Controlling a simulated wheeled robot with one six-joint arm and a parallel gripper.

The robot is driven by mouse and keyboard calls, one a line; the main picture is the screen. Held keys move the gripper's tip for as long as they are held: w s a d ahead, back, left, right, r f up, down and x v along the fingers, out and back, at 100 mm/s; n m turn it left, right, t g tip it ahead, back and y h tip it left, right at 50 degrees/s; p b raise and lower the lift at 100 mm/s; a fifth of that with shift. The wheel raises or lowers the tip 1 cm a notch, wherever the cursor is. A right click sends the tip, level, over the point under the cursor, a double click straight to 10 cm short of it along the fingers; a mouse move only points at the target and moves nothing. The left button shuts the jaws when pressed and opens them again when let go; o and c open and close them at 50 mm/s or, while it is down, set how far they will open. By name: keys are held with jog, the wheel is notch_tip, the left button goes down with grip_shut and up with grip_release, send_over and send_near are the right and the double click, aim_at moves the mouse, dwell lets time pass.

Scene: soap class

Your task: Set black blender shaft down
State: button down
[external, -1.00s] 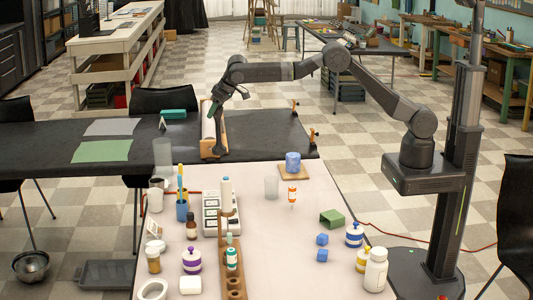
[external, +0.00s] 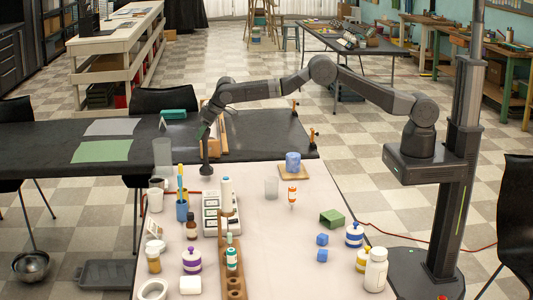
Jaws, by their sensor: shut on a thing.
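The black blender shaft (external: 206,156) hangs upright below my gripper (external: 205,134), its flared foot lowest. My gripper is shut on the shaft's upper part. The shaft's foot is near where the black table meets the pale table, just behind the white device with several square panels (external: 212,222). I cannot tell whether the foot touches a surface. The fingertips are small and dark in this view.
A wooden-framed roll (external: 219,137) stands right behind the shaft. A clear cylinder (external: 162,155) and a blue cup (external: 182,211) are to the left. A clear glass (external: 271,187) and a blue object on a wooden board (external: 285,172) are to the right.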

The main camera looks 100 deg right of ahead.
jog(key=shift+f, duration=1.1)
jog(key=shift+f, duration=0.15)
jog(key=c, duration=0.7)
grip_release()
jog(key=shift+r, duration=0.25)
jog(key=b+v, duration=0.2)
jog(key=v, duration=0.9)
jog(key=shift+s+r, duration=0.25)
jog(key=shift+r, duration=0.1)
jog(key=shift+o, duration=0.3)
